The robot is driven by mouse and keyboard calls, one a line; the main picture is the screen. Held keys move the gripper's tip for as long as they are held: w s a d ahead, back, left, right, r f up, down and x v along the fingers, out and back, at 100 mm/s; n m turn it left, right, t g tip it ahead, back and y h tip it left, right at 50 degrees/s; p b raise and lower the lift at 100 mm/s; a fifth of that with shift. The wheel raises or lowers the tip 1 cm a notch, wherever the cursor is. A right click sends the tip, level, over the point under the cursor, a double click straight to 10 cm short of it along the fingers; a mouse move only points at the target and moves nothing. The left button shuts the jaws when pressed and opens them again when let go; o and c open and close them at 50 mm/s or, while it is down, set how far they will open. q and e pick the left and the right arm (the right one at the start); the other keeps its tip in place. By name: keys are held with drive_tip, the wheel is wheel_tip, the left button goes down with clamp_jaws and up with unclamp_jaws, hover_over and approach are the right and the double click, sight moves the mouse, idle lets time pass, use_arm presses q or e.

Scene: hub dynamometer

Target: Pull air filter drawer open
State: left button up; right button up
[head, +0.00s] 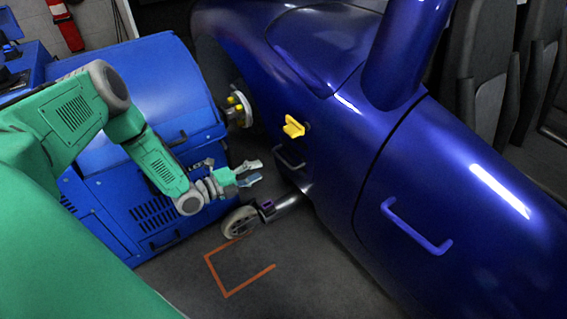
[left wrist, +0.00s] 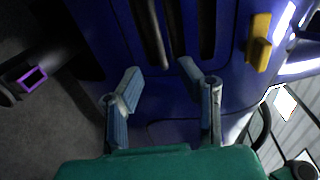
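On the side of the dark blue vehicle body, a dark bar handle (head: 288,160) sits low, below a yellow handle (head: 293,127). It looks like the drawer's handle, but I cannot make out the drawer's outline. My left gripper (head: 252,174) is open and empty, just left of this handle and apart from it. In the left wrist view, my open left gripper (left wrist: 160,74) faces the blue body, with a dark upright bar (left wrist: 152,32) ahead between its fingers. The yellow handle shows there at upper right (left wrist: 258,43). My right gripper is not in view.
A blue machine cabinet (head: 150,90) stands left of the vehicle. A wheel (head: 240,221) and a cylinder with a purple-edged square (head: 267,205) lie below my gripper. A larger blue handle (head: 415,228) is on the vehicle at right. Orange lines (head: 240,284) mark clear floor.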

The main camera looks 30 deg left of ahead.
sight(282, 158)
use_arm(q)
drive_tip(key=b+x, duration=0.3)
drive_tip(key=x, duration=0.7)
drive_tip(key=shift+w+f, duration=0.2)
drive_tip(key=shift+a, duration=0.1)
drive_tip(key=shift+a, duration=0.1)
clamp_jaws()
drive_tip(key=shift+f, duration=0.1)
